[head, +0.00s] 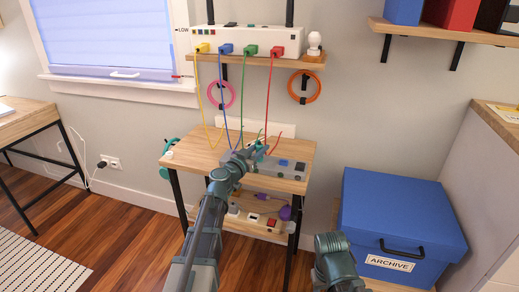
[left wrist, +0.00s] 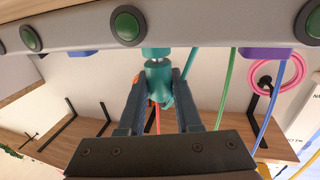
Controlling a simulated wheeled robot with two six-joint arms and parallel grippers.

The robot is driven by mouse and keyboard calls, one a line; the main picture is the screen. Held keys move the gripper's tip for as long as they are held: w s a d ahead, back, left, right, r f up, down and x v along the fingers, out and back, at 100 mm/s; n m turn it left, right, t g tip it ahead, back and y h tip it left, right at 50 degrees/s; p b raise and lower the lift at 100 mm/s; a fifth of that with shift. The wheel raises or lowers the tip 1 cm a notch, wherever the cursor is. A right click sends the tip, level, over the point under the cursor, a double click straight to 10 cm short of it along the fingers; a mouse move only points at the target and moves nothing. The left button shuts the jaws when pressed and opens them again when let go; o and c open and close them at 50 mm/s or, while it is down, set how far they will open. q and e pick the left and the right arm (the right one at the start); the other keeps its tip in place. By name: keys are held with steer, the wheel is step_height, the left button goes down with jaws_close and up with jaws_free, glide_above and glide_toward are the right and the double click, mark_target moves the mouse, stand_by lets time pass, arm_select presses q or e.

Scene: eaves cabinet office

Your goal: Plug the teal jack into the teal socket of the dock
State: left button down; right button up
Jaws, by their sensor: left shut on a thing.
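The grey dock (head: 285,167) lies on the small wooden table. In the left wrist view its long edge (left wrist: 200,33) crosses the top, with round green buttons on it. In the left wrist view the left gripper (left wrist: 158,92) is shut on the teal jack (left wrist: 158,72), with a finger on each side. A short pale piece (left wrist: 155,53) lies between the jack and the dock edge. I cannot tell whether the jack is in the socket. The teal socket is not clearly visible.
The dock edge also has a purple part (left wrist: 265,53). A lower shelf holds more devices. A blue archive box (head: 400,215) stands at right.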

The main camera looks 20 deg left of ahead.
arm_select(q)
steer(key=shift+f, duration=0.2)
steer(key=c, duration=0.5)
jaws_free()
steer(key=v, duration=1.3)
steer(key=shift+s+a, duration=0.1)
steer(key=shift+s, duration=0.3)
